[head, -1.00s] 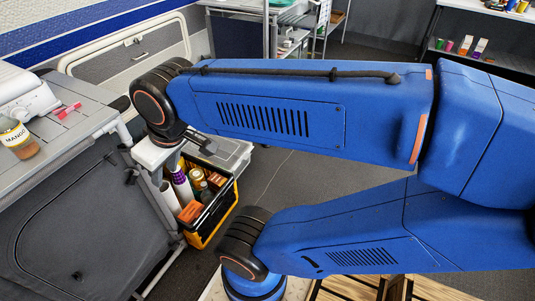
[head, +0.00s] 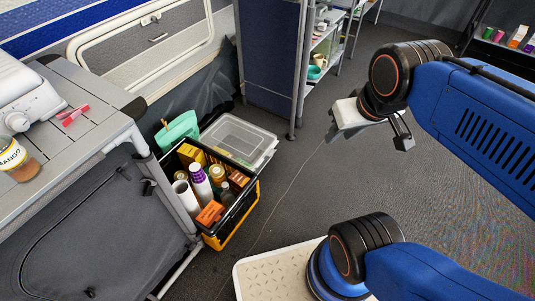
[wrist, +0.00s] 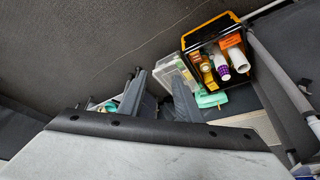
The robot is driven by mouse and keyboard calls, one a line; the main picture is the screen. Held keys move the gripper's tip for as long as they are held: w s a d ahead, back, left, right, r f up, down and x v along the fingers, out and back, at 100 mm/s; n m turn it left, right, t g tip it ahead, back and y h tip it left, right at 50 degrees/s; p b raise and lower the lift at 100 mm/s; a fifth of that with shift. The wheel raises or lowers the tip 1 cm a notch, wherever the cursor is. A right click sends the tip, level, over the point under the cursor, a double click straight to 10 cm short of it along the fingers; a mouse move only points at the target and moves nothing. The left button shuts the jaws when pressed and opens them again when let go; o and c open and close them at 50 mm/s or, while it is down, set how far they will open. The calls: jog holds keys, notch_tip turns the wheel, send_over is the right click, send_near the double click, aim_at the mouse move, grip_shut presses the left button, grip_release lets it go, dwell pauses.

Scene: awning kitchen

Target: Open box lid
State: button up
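The box (head: 246,205) is a black and yellow crate on the floor, right of the grey cabinet. Its top is uncovered, and bottles, rolls and cartons show inside. A clear, pale-rimmed lid (head: 243,137) lies tilted outward at the box's far side; I cannot tell whether it is attached. The box (wrist: 207,32) and the lid (wrist: 171,74) also show in the wrist view. My gripper (head: 378,128) is empty, up and to the right of the box, clear of the lid. Its fingers (wrist: 160,98) stand apart in the wrist view.
A teal object (head: 177,128) sits behind the box. The grey cabinet (head: 95,215) at left carries a mango jar (head: 20,160) and a white appliance (head: 25,97). A shelf unit (head: 318,65) stands at the back. The middle floor is clear.

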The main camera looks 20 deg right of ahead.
jog(key=shift+d, duration=0.25)
